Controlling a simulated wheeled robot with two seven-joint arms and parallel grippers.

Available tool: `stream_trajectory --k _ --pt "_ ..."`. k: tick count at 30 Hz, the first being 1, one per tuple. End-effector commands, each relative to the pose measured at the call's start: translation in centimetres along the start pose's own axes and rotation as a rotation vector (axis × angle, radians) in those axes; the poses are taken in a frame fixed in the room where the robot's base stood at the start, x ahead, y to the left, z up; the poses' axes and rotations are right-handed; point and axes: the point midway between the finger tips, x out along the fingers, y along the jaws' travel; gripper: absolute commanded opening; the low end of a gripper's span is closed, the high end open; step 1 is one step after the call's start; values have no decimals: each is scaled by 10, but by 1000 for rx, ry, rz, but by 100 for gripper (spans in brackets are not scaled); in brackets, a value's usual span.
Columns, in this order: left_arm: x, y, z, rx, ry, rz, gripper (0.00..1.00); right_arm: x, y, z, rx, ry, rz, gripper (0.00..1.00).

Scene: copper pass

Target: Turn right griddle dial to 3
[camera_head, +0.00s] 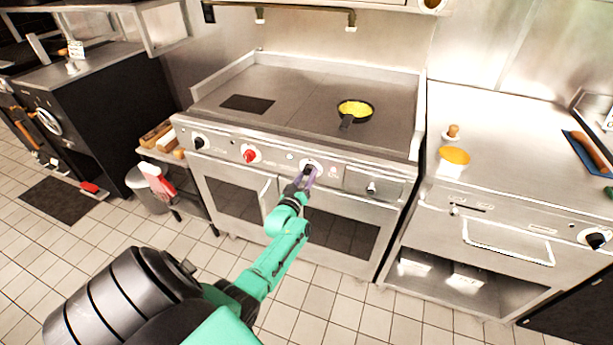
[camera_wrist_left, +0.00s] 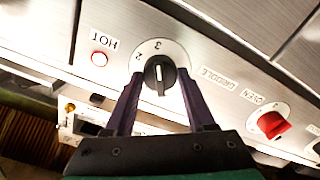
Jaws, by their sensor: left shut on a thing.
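The right griddle dial (camera_head: 308,167) is a black knob on a white numbered plate on the stove's front panel. In the left wrist view the dial (camera_wrist_left: 159,76) shows upside down, with a white pointer line about upright in the picture. A 3 and a 2 show on its plate; the 3 is nearly in line with the pointer. My left gripper (camera_head: 302,179) reaches the dial from the front. In the wrist view its two purple fingers (camera_wrist_left: 160,83) are shut on the dial, one on each side. My right gripper is not in view.
A red oven knob (camera_head: 250,155) and a black knob (camera_head: 198,142) sit left along the panel. A small pan (camera_head: 354,111) with yellow food stands on the griddle top (camera_head: 290,90). A steel counter (camera_head: 490,130) stands at the right. The tiled floor before the stove is clear.

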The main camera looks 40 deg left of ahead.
Motion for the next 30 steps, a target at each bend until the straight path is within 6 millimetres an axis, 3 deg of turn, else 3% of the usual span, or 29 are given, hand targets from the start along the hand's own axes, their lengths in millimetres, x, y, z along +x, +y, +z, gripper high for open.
stream_trajectory --k 17,18,19,20,30 --pt "0 0 0 34 -1 0 0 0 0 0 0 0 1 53" --pt "0 0 0 34 -1 0 70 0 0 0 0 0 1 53" --pt "0 0 0 34 -1 0 82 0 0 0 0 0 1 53" --pt "0 0 0 34 -1 0 85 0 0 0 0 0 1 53" --pt "-3 0 0 32 -1 0 85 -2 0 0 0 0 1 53"
